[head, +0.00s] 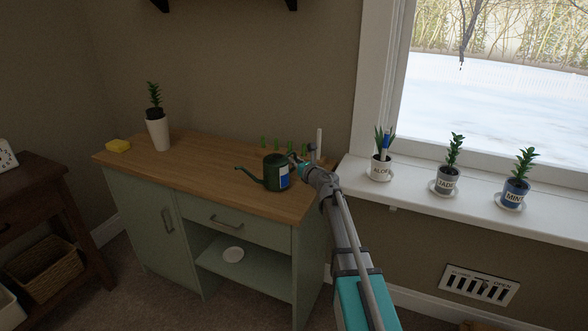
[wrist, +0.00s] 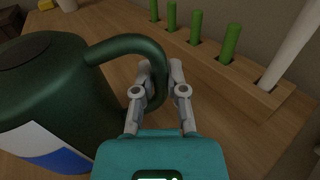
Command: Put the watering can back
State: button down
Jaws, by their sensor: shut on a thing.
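A dark green watering can (head: 272,175) with a white and blue label is upright at the right part of the wooden cabinet top (head: 205,160), its spout pointing left. In the wrist view the can (wrist: 50,85) fills the left side, with its curved handle (wrist: 125,45) reaching right. My gripper (wrist: 161,72) is shut on that handle; in the head view my gripper (head: 301,164) is at the can's right side. I cannot tell whether the can's base touches the cabinet top.
Behind the can stands a wooden rack (wrist: 215,60) with several green pegs and a white stick (wrist: 294,45). A white vase with a plant (head: 158,134) and a yellow sponge (head: 118,146) stand left. Pots labelled Aloe (head: 381,170), Jade (head: 447,182) and Mint (head: 514,193) line the windowsill.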

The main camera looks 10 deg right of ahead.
jog(key=shift+f, duration=0.5)
jog(key=c, duration=0.7)
grip_release()
jog(key=shift+b, duration=0.3)
jog(key=shift+r, duration=0.1)
jog(key=v, duration=1.2)
jog(key=shift+d, duration=0.1)
